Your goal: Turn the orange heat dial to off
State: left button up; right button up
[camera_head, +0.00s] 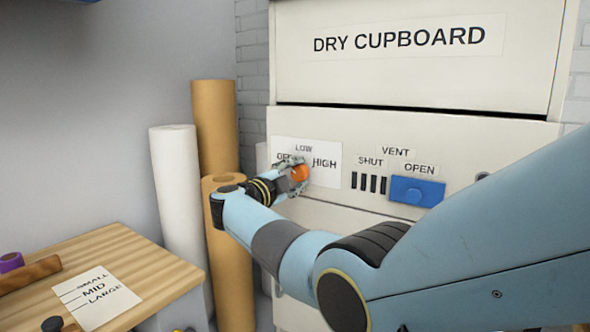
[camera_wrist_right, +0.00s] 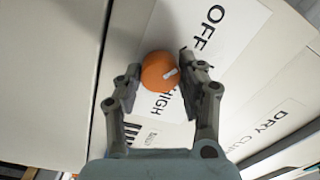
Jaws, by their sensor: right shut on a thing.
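The orange heat dial (camera_head: 299,173) is on the dry cupboard's front, on a white label with OFF left, LOW above and HIGH right. My right gripper (camera_head: 293,176) is shut on the dial and partly covers it and the word OFF. In the right wrist view the dial (camera_wrist_right: 158,71) sits between the two fingers of my gripper (camera_wrist_right: 158,88). Its white mark points toward the right-hand finger, between the words OFF (camera_wrist_right: 208,28) and HIGH (camera_wrist_right: 171,106). LOW is hidden there. My left gripper is not in view.
A blue vent slider (camera_head: 417,191) is right of the dial, at OPEN, beside dark slots. Tan rolls (camera_head: 215,120) and a white roll (camera_head: 175,180) stand left of the cupboard. A wooden table (camera_head: 140,255) with a size card (camera_head: 97,300) is at lower left.

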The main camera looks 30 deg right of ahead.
jog(key=shift+a+f, duration=0.1)
jog(key=shift+f, duration=0.05)
dwell(0.4)
jog(key=o, duration=1.2)
jog(key=v, duration=0.7)
jog(key=shift+a, duration=0.25)
jog(key=shift+n, duration=0.3)
